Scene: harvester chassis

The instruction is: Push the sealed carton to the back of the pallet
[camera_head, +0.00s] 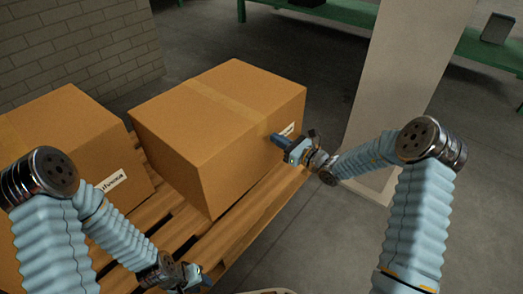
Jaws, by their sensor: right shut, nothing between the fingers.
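A large brown carton (215,125), closed with a tape strip along its top, sits on the wooden pallet (233,238). A white label is partly visible on its right face. My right gripper (279,141) is shut and empty, its blue fingertips at the carton's right face near the label; whether they touch is hard to tell. My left gripper (203,281) is low at the bottom of the view, near the pallet's front edge and apart from the carton. Its fingers are too small and angled to show their opening.
A second taped carton (88,145) with a label stands on the pallet to the left, with a narrow gap between the cartons. A pale pillar (405,75) rises to the right. A brick wall (75,40) and green benches (335,12) stand behind. Bare planks show in front.

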